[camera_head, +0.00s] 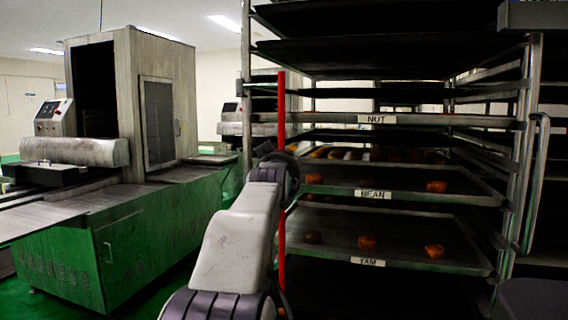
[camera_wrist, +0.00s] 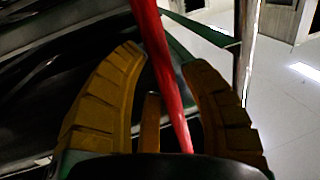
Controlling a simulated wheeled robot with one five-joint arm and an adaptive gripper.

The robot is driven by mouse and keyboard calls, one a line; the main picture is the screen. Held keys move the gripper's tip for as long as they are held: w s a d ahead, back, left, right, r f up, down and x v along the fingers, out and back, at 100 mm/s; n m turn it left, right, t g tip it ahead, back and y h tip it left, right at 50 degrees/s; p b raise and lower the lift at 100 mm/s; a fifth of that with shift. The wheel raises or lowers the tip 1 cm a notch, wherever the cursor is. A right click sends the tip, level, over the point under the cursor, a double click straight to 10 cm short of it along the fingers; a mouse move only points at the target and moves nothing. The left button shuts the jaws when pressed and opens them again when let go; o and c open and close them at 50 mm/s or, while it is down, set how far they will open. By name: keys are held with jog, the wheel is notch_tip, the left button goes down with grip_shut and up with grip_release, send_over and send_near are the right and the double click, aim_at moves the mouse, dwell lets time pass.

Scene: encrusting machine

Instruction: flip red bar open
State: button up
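The red bar (camera_head: 281,110) stands upright along the left front of the tray rack in the head view. My arm crosses in front of its middle. In the wrist view the red bar (camera_wrist: 163,62) runs between the two yellow-brown fingers of my gripper (camera_wrist: 164,60). The fingers are apart, one on each side of the bar, with a gap visible on the left. The bar lies closer to the right finger; I cannot tell whether they touch. In the head view my fingers are hidden behind my arm.
The rack's trays carry labels NUT (camera_head: 377,119), BEAN (camera_head: 373,194) and YAM (camera_head: 368,262), with several baked pieces on them. A metal post (camera_head: 246,90) stands left of the bar. A green-based machine (camera_head: 130,245) is at left. Green floor shows between machine and my arm.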

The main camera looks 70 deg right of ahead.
grip_shut()
